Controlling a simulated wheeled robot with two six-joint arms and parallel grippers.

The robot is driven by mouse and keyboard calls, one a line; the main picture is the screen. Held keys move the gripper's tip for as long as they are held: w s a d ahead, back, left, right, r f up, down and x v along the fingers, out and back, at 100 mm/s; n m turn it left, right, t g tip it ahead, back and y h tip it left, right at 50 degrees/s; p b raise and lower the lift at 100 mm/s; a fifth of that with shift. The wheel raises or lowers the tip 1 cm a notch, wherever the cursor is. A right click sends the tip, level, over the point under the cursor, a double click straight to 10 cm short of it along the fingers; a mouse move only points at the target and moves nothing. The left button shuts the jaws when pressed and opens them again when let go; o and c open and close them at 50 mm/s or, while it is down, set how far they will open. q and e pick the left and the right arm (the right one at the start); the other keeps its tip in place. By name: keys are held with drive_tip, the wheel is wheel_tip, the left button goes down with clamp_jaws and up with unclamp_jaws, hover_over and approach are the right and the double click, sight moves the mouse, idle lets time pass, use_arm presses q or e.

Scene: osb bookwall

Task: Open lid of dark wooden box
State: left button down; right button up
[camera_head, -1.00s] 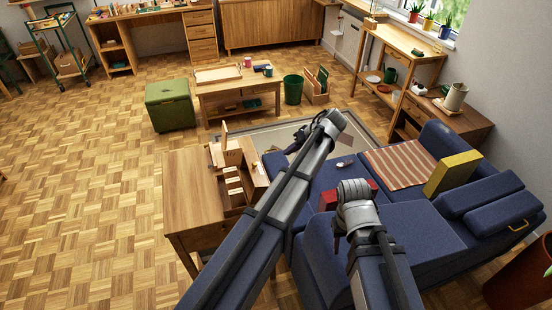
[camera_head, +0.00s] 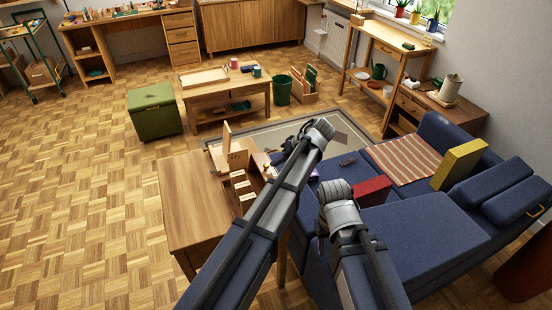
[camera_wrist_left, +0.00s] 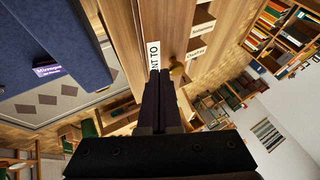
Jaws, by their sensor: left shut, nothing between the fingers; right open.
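On the wooden side table (camera_head: 188,200), a wooden box with slots and pale labels (camera_head: 238,158) stands near my left gripper, with an upright board at its back. It does not look clearly dark, and my left arm hides part of this area. My left gripper (camera_head: 290,144) is shut and empty, just right of the box. In the left wrist view, its closed black fingers (camera_wrist_left: 159,85) lie beside a brass knob (camera_wrist_left: 177,70) on a wooden face with white labels; I cannot tell contact. My right gripper (camera_head: 323,228) is open over the sofa, mostly hidden by its wrist.
A green chest (camera_head: 154,112) and low table (camera_head: 222,102) stand behind. Parquet floor at left is clear.

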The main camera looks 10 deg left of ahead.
sight(264, 173)
use_arm(q)
drive_tip(key=shift+s+a, duration=0.1)
drive_tip(key=s+a+r+h+p, duration=0.1)
drive_tip(key=p, duration=0.1)
drive_tip(key=s+a+r+t+h+p, duration=0.1)
drive_tip(key=s+a+p, duration=0.1)
drive_tip(key=shift+a+r+n, duration=0.2)
drive_tip(key=shift+a+n, duration=0.1)
drive_tip(key=shift+n, duration=0.1)
drive_tip(key=shift+a, duration=0.3)
drive_tip(key=shift+w+d+f, duration=0.15)
idle(0.8)
